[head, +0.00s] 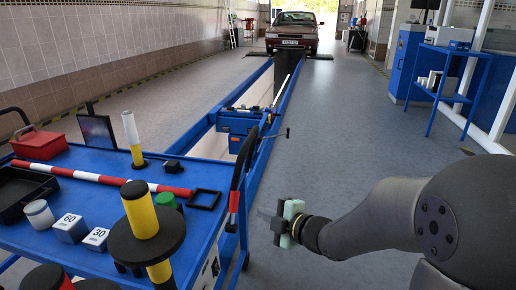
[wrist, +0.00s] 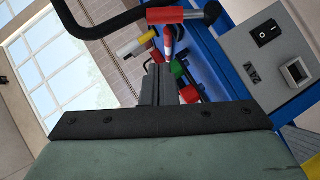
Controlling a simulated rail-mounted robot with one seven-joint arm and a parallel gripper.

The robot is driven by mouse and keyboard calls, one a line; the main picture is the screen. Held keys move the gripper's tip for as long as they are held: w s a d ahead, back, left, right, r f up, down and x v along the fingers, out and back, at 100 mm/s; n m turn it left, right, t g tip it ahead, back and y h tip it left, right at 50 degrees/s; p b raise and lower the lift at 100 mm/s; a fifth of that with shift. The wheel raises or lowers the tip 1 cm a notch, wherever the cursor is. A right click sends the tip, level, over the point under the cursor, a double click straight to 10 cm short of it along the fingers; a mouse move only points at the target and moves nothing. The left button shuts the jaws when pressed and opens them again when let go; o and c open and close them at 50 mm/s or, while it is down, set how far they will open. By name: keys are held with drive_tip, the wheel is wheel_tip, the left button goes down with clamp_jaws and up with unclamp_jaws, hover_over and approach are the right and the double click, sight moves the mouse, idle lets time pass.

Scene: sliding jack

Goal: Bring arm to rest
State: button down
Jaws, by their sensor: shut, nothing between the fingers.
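My gripper (head: 264,216) hangs over the grey floor in the head view, just right of the blue trolley and apart from it. My arm reaches to it from the lower right. In the wrist view my gripper's dark fingers (wrist: 161,84) are together with nothing between them. Beyond them are the trolley's black handle with a red grip (wrist: 178,15) and a grey switch panel (wrist: 272,45). The blue sliding jack (head: 238,121) sits across the pit in the head view, well beyond my gripper.
The blue trolley (head: 88,252) at left holds a red toolbox (head: 38,145), a red-white bar (head: 95,177), a yellow-black post (head: 142,210) and several blocks. A car (head: 292,32) stands at the far end of the pit. Open floor (head: 340,130) lies right of the pit.

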drive_tip(key=s+d+r+m+g+h+p, duration=0.1)
drive_tip(key=s+d+r+m+h+p, duration=0.35)
drive_tip(key=d+r+m+p, duration=0.35)
drive_tip(key=s+d+r+m+g+h+p, duration=0.1)
drive_tip(key=s+d+r+m+h+p, duration=0.2)
drive_tip(key=d+r+m+h+p, duration=0.45)
drive_tip(key=s+a+r+m+g+y+p, duration=0.1)
drive_tip(key=s+r+m+g+p, duration=0.2)
drive_tip(key=s, duration=0.6)
drive_tip(key=s+a+r+m+g+p, duration=0.2)
drive_tip(key=s+r+m+g+p, duration=0.1)
drive_tip(key=s+p, duration=0.5)
drive_tip(key=shift+s+r+g+y, duration=0.4)
drive_tip(key=shift+s+r+g, duration=0.2)
drive_tip(key=shift+r+g, duration=0.35)
